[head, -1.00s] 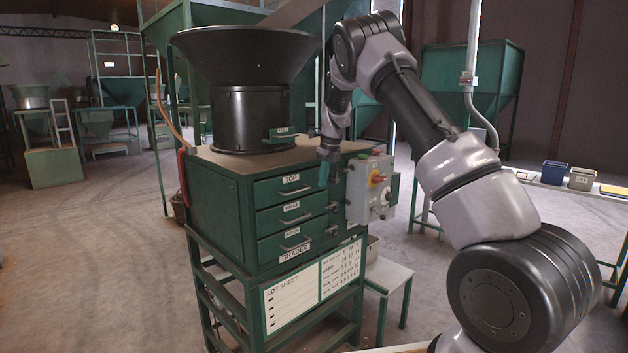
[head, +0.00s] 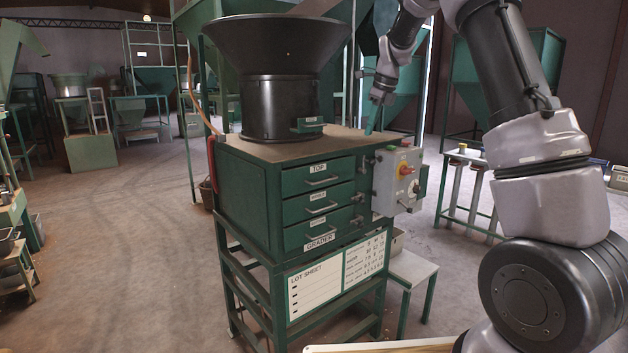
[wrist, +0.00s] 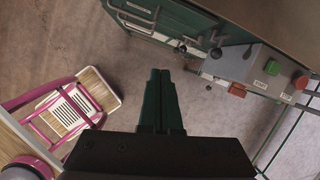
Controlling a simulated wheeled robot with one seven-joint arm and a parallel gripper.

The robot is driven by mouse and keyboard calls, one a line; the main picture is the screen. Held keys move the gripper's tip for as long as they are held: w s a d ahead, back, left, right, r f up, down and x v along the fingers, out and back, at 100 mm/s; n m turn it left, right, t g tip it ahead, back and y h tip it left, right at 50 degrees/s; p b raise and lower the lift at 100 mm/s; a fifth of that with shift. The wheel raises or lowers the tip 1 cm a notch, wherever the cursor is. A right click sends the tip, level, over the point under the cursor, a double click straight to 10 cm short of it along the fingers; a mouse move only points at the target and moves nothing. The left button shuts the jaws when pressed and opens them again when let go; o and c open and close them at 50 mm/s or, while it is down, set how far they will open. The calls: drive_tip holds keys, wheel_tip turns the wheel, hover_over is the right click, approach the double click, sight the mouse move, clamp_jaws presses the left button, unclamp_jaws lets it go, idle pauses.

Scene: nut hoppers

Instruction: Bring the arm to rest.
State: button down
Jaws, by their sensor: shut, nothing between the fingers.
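My gripper (head: 374,117) hangs at the right end of the arm's reach in the head view, its green fingers pointing down beside the grader cabinet's top right corner. In the wrist view my gripper (wrist: 159,75) shows its two green fingers together, with nothing between them. The green grader cabinet (head: 253,190) has three drawers labelled top, middle and a lower one, all looking closed. A grey control box (head: 398,182) with a red and yellow knob is on its right side. It also shows in the wrist view (wrist: 262,75).
A black hopper bowl (head: 281,100) stands on the cabinet. A small white-topped stool (head: 412,268) stands right of it. In the wrist view a pink-framed thing (wrist: 65,108) lies lower left. A bench with pipes (head: 466,157) stands behind at right. Open floor (head: 120,240) lies to the left.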

drive_tip(key=s+d+r+n+t, duration=0.1)
drive_tip(key=s+r+n, duration=0.2)
drive_tip(key=s, duration=0.3)
drive_tip(key=s+d+r+n+y, duration=0.1)
drive_tip(key=s+r+n, duration=0.2)
drive_tip(key=s, duration=0.3)
drive_tip(key=s+d+r+n+t, duration=0.1)
drive_tip(key=s+r+n, duration=0.3)
drive_tip(key=s, duration=0.3)
drive_tip(key=s+f+n+t, duration=0.1)
drive_tip(key=s+n, duration=0.4)
drive_tip(key=s, duration=0.5)
drive_tip(key=s+f+n+t+h, duration=0.1)
drive_tip(key=s+f+n, duration=0.2)
drive_tip(key=s+n, duration=0.3)
drive_tip(key=s, duration=0.3)
drive_tip(key=shift+s+d+n, duration=0.25)
drive_tip(key=shift+s+n, duration=0.05)
drive_tip(key=shift+s, duration=0.1)
